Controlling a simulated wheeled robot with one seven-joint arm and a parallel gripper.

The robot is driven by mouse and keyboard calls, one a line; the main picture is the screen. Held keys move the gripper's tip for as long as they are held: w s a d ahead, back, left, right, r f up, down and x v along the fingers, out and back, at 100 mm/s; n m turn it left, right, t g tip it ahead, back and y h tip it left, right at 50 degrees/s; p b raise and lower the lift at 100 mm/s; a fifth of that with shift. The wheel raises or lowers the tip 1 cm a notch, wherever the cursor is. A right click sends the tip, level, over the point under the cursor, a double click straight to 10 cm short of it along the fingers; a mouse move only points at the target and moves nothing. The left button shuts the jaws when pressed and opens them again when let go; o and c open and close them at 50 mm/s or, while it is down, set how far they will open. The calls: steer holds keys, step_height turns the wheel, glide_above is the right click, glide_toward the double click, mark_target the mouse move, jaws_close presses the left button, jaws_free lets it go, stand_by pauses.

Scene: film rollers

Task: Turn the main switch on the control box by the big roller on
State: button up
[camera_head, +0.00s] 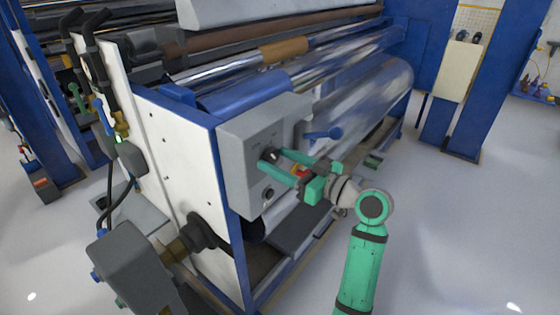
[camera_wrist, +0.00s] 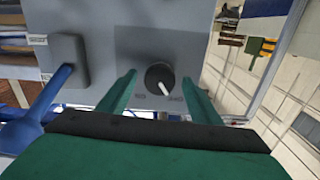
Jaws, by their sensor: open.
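The grey control box (camera_head: 235,175) is mounted at the near end of the big roller (camera_head: 365,95). Its main switch, a round black knob (camera_wrist: 159,78) with a white pointer line, shows in the wrist view on the grey panel. The pointer slants down and to the right there, towards one of two small labels that are too blurred to read surely. My green gripper (camera_head: 272,159) is open in front of the panel. In the wrist view its fingers (camera_wrist: 159,88) lie on either side of the knob, with visible gaps. Finger contact with the panel cannot be told.
A blue lever (camera_head: 322,133) sticks out beside the box; it also shows at left in the wrist view (camera_wrist: 48,98). A second dark knob (camera_head: 268,194) sits lower on the box. A red-and-yellow part (camera_head: 299,171) is near my gripper. The floor at right is clear.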

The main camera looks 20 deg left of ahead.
steer(key=c, duration=1)
steer(key=shift+c, duration=0.2)
steer(key=shift+m, duration=0.3)
steer(key=m, duration=1.3)
steer(key=shift+m, duration=0.3)
steer(key=o, duration=1)
